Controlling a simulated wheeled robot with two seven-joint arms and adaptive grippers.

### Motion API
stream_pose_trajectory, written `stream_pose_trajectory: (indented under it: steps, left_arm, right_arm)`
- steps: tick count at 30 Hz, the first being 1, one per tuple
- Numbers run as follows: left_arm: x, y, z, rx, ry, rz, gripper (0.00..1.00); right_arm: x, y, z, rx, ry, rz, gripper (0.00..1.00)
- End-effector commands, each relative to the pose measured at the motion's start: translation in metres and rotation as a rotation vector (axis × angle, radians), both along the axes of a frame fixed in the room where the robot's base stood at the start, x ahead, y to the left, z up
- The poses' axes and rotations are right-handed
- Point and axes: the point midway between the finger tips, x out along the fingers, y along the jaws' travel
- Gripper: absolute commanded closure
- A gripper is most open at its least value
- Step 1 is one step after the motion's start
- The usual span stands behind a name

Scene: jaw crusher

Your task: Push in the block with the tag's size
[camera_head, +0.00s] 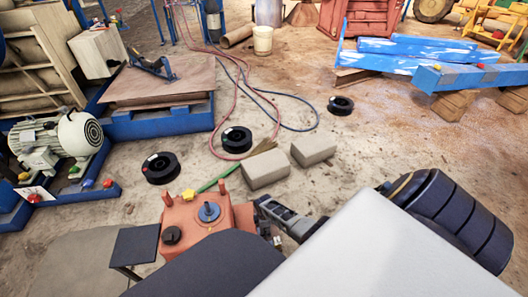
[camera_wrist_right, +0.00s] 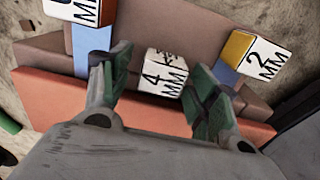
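In the right wrist view three white-faced blocks stand along an orange and brown housing (camera_wrist_right: 60,98). The middle block (camera_wrist_right: 162,75) reads 4 MM, the right block (camera_wrist_right: 262,58) with a yellow side reads 2 MM. The left block (camera_wrist_right: 80,10) shows MM, its number cut off by the frame edge. My right gripper (camera_wrist_right: 158,85) is open, its green fingers on either side of the 4 MM block; I cannot tell whether they touch it. In the head view my right gripper (camera_head: 268,220) is beside the orange machine (camera_head: 207,222). No readable tag shows. My left gripper is out of view.
A blue frame with an electric motor (camera_head: 60,140) stands at left. Two grey blocks (camera_head: 265,168) and black rings (camera_head: 160,167) lie on the floor beyond the orange machine. Red and blue hoses (camera_head: 270,95) cross the floor. Blue beams (camera_head: 420,55) lie at the back right.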

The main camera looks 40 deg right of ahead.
Motion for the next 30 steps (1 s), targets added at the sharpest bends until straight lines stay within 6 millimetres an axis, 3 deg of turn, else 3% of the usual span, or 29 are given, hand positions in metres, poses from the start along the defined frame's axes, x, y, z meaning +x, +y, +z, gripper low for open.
stream_pose_trajectory:
  steps: [14,30]
  left_arm:
    - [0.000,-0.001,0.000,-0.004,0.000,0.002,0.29]
    - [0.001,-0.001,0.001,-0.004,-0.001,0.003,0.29]
  right_arm:
    - [-0.001,-0.002,0.004,-0.002,0.002,0.000,0.39]
    - [-0.001,-0.001,0.031,-0.002,0.001,0.000,0.39]
